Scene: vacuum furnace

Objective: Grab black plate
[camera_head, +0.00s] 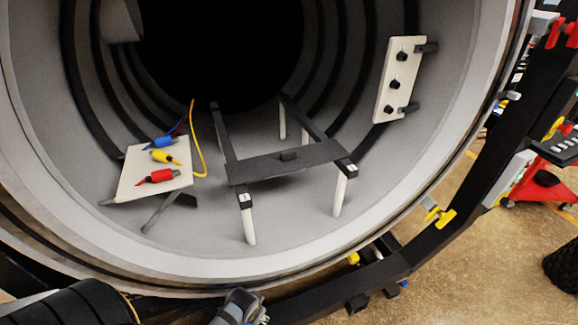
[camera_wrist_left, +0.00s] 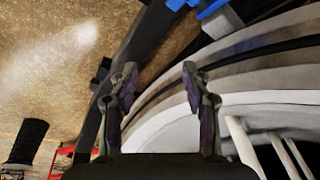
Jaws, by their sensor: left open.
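The black plate (camera_head: 285,162) lies across the front of a dark frame inside the round furnace chamber. The frame's rails (camera_head: 222,130) run back into the chamber on white posts (camera_head: 248,225). My left gripper (camera_head: 240,308) is at the bottom edge of the head view, outside the chamber rim, below and in front of the plate. In the left wrist view my left gripper (camera_wrist_left: 159,75) has its fingers spread with nothing between them. The plate cannot be made out in that view. My right gripper does not show.
The furnace rim (camera_head: 130,272) curves between my left gripper and the plate. A white board (camera_head: 130,181) with blue, yellow and red connectors stands left of the frame. A white panel (camera_head: 383,100) with black knobs is on the right wall. A red cart (camera_head: 540,190) stands outside right.

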